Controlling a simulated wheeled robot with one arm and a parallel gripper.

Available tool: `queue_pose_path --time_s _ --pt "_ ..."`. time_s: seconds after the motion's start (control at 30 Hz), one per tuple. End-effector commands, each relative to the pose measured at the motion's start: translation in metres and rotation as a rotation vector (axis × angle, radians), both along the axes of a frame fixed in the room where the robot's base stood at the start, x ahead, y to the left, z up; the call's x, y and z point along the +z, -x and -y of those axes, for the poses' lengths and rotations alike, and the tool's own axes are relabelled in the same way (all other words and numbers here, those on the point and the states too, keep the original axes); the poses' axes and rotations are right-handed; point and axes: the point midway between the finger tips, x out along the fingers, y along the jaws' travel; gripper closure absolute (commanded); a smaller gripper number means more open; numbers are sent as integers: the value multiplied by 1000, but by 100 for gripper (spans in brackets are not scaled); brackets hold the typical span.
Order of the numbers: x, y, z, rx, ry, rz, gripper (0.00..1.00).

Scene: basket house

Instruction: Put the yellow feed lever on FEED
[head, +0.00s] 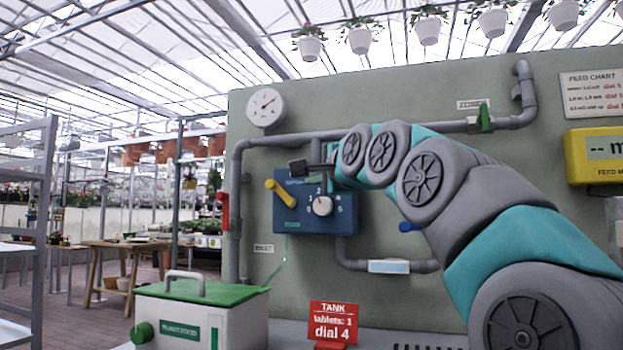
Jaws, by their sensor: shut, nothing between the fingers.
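The yellow feed lever (282,193) is on the left part of the blue control box (330,221), fixed to the grey-green panel. The lever slants, with its rounded end at the upper left and its other end at the lower right. Another label at the box's top is partly hidden by my arm.
A white dial (322,206) sits right of the lever. A red handle (223,208) and grey pipes (236,200) are left of the box. A green-lidded tank (200,290) and red sign (332,322) stand below. My arm covers the panel's right-centre.

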Motion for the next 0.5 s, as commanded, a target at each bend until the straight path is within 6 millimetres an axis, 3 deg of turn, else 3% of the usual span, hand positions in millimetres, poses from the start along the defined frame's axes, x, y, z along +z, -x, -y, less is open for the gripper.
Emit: queue_pose_path --time_s 0.5 --pt "1 -61 -23 0 -1 1 100"
